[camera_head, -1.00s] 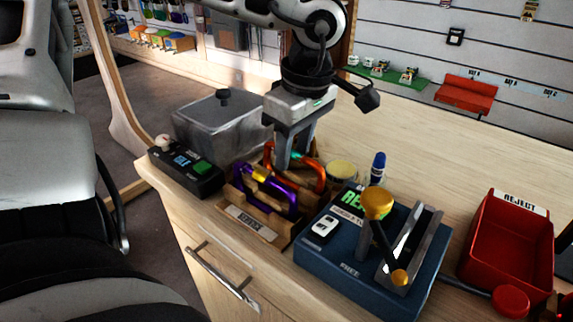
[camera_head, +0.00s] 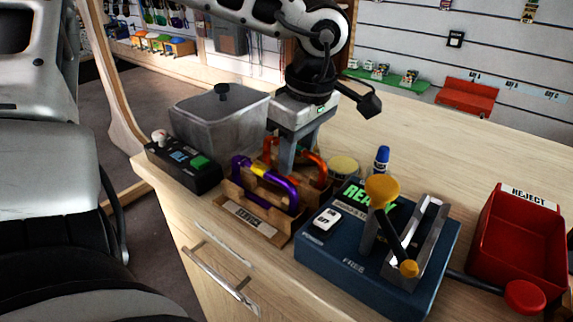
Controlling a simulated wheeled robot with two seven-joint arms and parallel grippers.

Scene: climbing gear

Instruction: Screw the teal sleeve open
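An orange carabiner (camera_head: 319,168) stands in the wooden rack (camera_head: 250,222), behind a purple carabiner (camera_head: 283,194) with a yellow sleeve (camera_head: 258,169). My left gripper (camera_head: 288,165) points down at the orange carabiner's top bar. Its front finger covers part of that bar, and the teal sleeve is hidden there. The frames do not show clearly whether the fingers are closed on it. My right gripper is not in view.
A blue fixture (camera_head: 340,262) with a yellow-knobbed lever stands right of the rack, and a red reject bin (camera_head: 515,245) further right. A grey lidded tub (camera_head: 215,122) and a black button box (camera_head: 185,165) stand left. A blue-capped bottle (camera_head: 382,160) stands behind the fixture.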

